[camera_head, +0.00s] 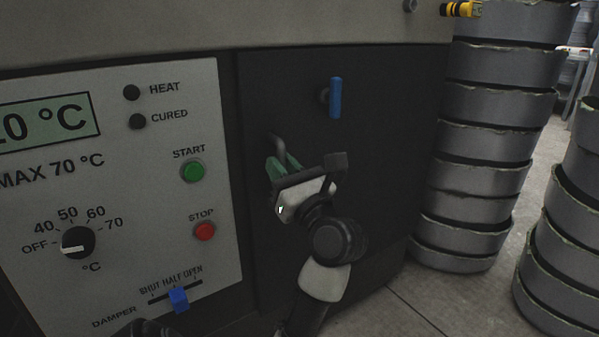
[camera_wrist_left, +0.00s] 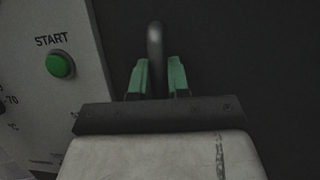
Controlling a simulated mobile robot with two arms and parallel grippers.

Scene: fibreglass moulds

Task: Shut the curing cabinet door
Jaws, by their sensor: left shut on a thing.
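The curing cabinet door (camera_head: 390,130) is the dark panel right of the control panel, and it fills the background of the left wrist view (camera_wrist_left: 240,60). Its grey bar handle (camera_head: 274,146) stands out near the door's left side. My left gripper (camera_head: 284,166) has its green fingers shut on the handle (camera_wrist_left: 155,45); in the left wrist view the fingers (camera_wrist_left: 159,80) sit on both sides of the bar. A blue latch lever (camera_head: 335,97) stands upright above and right of the gripper. I cannot tell whether the door is fully flush with its frame. My right gripper is out of view.
The control panel (camera_head: 120,200) on the left has a green START button (camera_head: 193,171), a red STOP button (camera_head: 205,232), a knob (camera_head: 78,243) and a blue damper slider (camera_head: 179,299). Stacks of grey moulds (camera_head: 490,120) stand close on the right. Some concrete floor (camera_head: 400,300) is clear.

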